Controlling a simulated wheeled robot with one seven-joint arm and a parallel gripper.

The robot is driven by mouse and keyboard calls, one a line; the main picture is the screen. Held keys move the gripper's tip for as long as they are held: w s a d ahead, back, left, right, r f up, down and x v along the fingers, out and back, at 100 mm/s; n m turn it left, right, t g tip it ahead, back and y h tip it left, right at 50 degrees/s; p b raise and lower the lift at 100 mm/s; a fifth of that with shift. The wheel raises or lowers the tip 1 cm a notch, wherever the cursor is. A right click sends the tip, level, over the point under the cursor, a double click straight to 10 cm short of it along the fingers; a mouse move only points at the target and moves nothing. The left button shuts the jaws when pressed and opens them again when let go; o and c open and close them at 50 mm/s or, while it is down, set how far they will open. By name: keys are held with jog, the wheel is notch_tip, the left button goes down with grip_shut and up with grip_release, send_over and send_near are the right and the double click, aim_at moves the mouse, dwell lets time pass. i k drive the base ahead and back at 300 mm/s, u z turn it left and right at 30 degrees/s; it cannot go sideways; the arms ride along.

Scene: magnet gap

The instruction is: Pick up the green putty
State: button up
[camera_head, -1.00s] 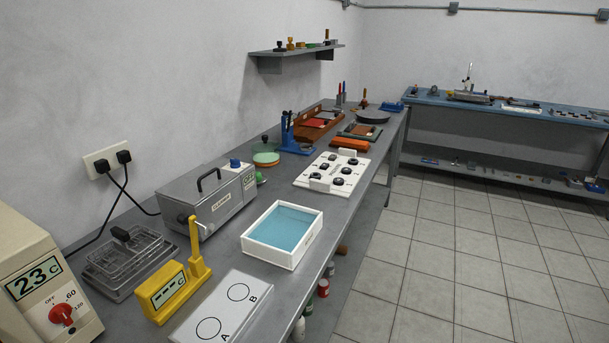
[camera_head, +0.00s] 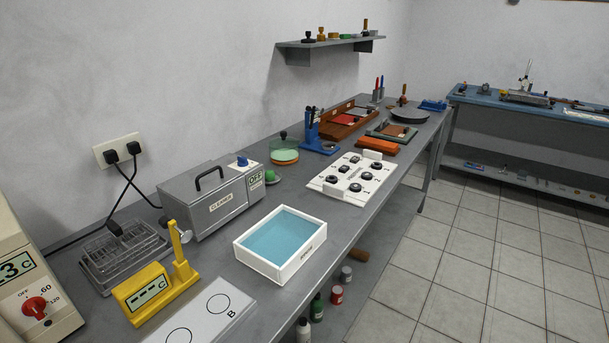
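A small rounded green lump (camera_head: 272,177) sits on the grey bench just right of the metal box marked CLEANER. It may be the green putty, but it is too small to tell. A small green piece (camera_head: 347,37) also lies on the wall shelf among other small items. My gripper is not in view.
The CLEANER box (camera_head: 211,199), a white tray with blue inside (camera_head: 281,243), a yellow meter (camera_head: 148,291) and a white panel with black knobs (camera_head: 352,178) stand on the grey bench (camera_head: 225,262). The tiled floor (camera_head: 440,262) right of it is clear.

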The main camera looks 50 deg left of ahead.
aim_at(269, 175)
jog(key=z, duration=0.05)
jog(key=i, duration=2.55)
jog(key=u, duration=3.55)
jog(key=i, duration=0.7)
jog(key=u, duration=0.15)
